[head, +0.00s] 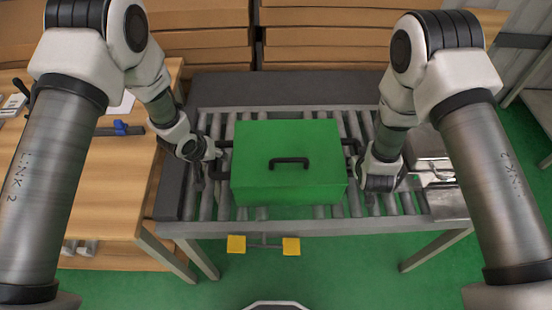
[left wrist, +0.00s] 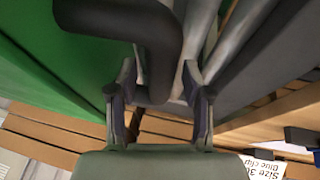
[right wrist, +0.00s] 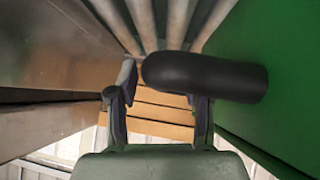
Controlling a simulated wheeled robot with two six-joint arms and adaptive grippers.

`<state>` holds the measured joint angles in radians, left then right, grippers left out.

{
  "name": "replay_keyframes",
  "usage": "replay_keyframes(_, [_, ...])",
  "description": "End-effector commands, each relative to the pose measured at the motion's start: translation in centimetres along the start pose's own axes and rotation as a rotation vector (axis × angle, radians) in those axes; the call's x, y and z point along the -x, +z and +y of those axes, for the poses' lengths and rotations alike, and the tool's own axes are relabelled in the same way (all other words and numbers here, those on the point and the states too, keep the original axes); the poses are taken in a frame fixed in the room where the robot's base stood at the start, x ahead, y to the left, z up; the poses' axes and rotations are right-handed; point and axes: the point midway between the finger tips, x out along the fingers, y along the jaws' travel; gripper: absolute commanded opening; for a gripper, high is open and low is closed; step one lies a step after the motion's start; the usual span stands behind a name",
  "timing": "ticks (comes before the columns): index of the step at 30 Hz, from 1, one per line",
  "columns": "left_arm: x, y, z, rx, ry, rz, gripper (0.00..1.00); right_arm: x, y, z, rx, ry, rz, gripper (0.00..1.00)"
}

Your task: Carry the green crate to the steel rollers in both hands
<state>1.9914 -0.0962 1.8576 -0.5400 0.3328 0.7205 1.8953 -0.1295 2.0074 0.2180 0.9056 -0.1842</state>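The green crate (head: 300,135) sits upright on the steel rollers (head: 215,205), with a black handle on its lid and one on each side. My left gripper (head: 214,154) is at the left side handle (head: 222,172). In the left wrist view that handle (left wrist: 155,45) reaches between the spread fingers (left wrist: 160,105), with gaps around it. My right gripper (head: 374,182) is beside the right side handle (head: 354,148). In the right wrist view the handle (right wrist: 205,76) crosses in front of the spread fingers (right wrist: 160,110) and hides one fingertip.
A wooden bench (head: 105,190) stands at the left with a blue-handled tool (head: 125,129) on it. Metal cases (head: 432,165) stand at the right end of the rollers. Stacked brown boxes (head: 325,38) line the back. Two yellow pedals (head: 237,244) are below the front edge.

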Motion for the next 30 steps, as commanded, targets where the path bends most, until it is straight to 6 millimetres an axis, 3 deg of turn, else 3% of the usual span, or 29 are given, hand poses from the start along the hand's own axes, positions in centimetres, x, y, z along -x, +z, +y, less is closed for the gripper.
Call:
replay_keyframes(5, [0.3, 0.0, 0.0, 0.001, 0.000, 0.000, 0.49, 0.0, 0.0, 0.0, -0.001, 0.001, 0.000, 0.50])
replay_keyframes(8, [1.6, -0.1, 0.0, 0.001, 0.000, 0.001, 0.49, 0.0, 0.0, 0.0, -0.001, 0.001, 0.000, 0.50])
replay_keyframes(18, [9.8, 0.0, 0.0, 0.001, 0.001, 0.004, 0.49, 0.0, 0.0, 0.0, -0.001, 0.001, 0.000, 0.50])
replay_keyframes(21, [11.3, 0.1, 0.0, 0.000, 0.000, 0.002, 0.49, 0.0, 0.0, 0.0, -0.001, 0.001, 0.000, 0.50])
replay_keyframes(26, [12.2, 0.1, 0.0, 0.000, 0.000, 0.001, 0.49, 0.6, 0.0, 0.0, 0.000, 0.000, -0.001, 0.50])
replay_keyframes(30, [12.1, 0.1, 0.0, 0.000, 0.000, 0.001, 0.49, 3.2, 0.0, 0.0, 0.002, 0.001, 0.000, 0.50])
